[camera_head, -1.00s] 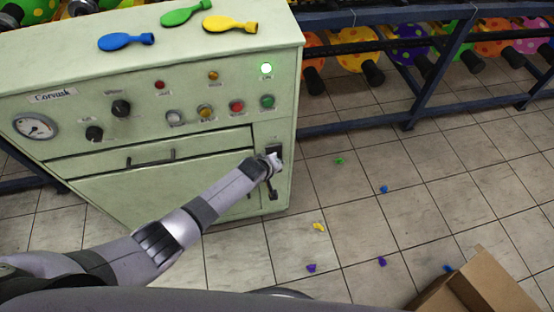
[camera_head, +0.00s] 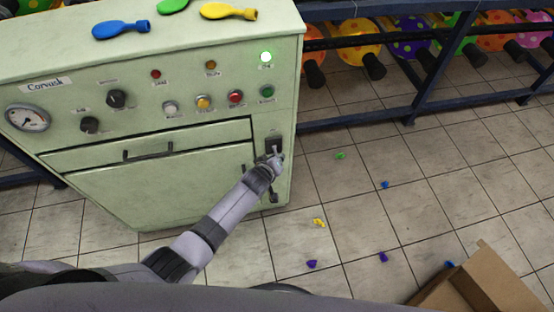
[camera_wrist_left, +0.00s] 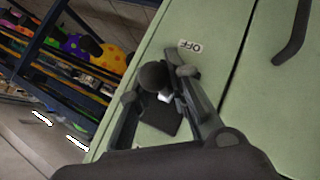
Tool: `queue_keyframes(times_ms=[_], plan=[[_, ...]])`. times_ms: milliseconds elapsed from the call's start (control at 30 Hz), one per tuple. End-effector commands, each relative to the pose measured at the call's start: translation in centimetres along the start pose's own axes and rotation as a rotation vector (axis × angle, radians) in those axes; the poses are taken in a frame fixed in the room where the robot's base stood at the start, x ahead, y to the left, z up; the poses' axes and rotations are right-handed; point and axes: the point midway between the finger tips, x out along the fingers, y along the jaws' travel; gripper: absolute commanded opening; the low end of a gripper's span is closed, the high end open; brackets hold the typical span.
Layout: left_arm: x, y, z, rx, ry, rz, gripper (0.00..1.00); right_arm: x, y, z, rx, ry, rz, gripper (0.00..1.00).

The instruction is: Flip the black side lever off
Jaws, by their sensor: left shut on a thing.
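My left gripper (camera_head: 272,162) is at that plate and partly hides the lever. In the left wrist view, my left gripper (camera_wrist_left: 155,90) has its fingers on either side of the black lever (camera_wrist_left: 153,77), shut on its round knob. An "OFF" label (camera_wrist_left: 190,46) lies just beyond the fingertips. My right gripper is not in view.
A drawer handle (camera_head: 148,151) is left of the lever. A cardboard box (camera_head: 470,285) stands at lower right. Small coloured bits lie on the tiled floor.

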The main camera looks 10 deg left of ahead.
Motion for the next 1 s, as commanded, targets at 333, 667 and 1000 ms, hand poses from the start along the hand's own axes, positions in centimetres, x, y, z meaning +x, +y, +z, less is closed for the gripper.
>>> queue_keyframes(times_ms=[333, 667, 1000], plan=[[0.0, 0.0, 0.2, -0.001, -0.003, 0.000, 0.37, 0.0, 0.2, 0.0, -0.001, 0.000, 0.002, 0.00], [-0.1, 0.0, 0.1, -0.001, -0.002, 0.000, 0.37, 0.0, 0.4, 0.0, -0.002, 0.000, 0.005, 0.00], [-2.9, -0.1, 0.1, -0.002, -0.002, 0.001, 0.37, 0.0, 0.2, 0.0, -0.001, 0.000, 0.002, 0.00]])
